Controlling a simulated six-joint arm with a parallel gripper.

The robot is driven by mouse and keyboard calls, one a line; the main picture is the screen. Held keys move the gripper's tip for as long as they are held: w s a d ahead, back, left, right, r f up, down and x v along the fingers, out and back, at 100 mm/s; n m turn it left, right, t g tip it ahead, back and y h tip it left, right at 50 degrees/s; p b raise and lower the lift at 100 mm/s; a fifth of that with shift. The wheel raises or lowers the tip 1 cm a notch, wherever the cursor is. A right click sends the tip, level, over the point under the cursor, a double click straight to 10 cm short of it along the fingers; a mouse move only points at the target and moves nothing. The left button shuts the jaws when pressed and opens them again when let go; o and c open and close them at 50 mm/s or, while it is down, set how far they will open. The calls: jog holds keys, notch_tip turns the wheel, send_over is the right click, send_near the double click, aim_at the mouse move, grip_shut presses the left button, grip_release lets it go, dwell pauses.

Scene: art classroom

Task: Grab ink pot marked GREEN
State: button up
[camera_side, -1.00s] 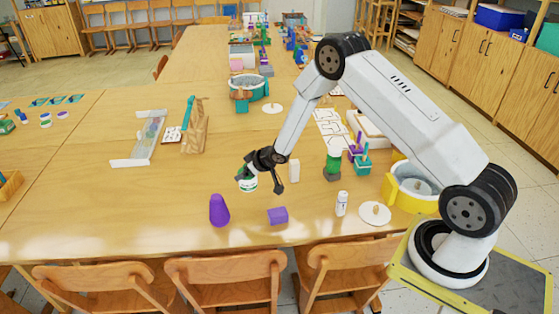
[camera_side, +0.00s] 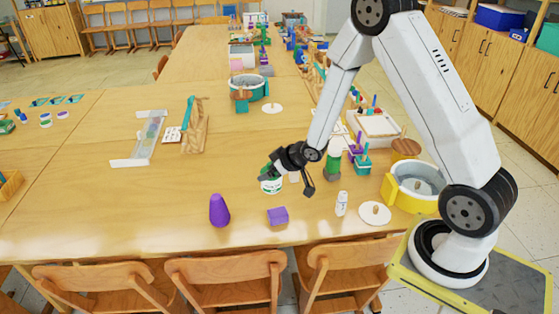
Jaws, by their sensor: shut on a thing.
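A small white pot with a green band (camera_side: 270,186) is at my gripper, over the near middle of the table. Any lettering on it is too small to read. My gripper (camera_side: 272,174) is shut on this pot at its upper part and partly covers its top. The pot looks upright. Whether its bottom touches the table or hangs just above it, I cannot tell.
A purple cone (camera_side: 219,211) and purple block (camera_side: 278,216) stand in front of the pot. A white block is partly hidden behind my gripper. Right are a green-topped item (camera_side: 333,166), white bottle (camera_side: 342,203), white disc (camera_side: 375,213) and yellow tub (camera_side: 402,194).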

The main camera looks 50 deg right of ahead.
jog(key=shift+s+r, duration=0.15)
jog(key=shift+s, duration=0.05)
dwell(0.6)
